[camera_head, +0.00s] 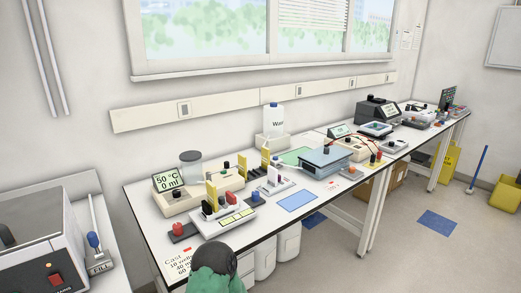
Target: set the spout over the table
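A long white bench table (140,205) runs from the front left to the far right along the wall. A white water bottle (273,119) with a dark cap stands on a pale block (271,141) at the back of the table. I cannot make out the spout for certain at this size. Neither of my grippers can be made out in the head view. A rounded green and dark shape (213,268) rises at the bottom edge, in front of the table; I cannot tell what it is.
A heater unit (168,181) reading 50 °C and 0 ml, a rack tray (222,220), a blue-grey box (325,161) and several instruments crowd the table. A blue mat (297,200) lies bare near the front edge. A grey machine (38,240) stands left.

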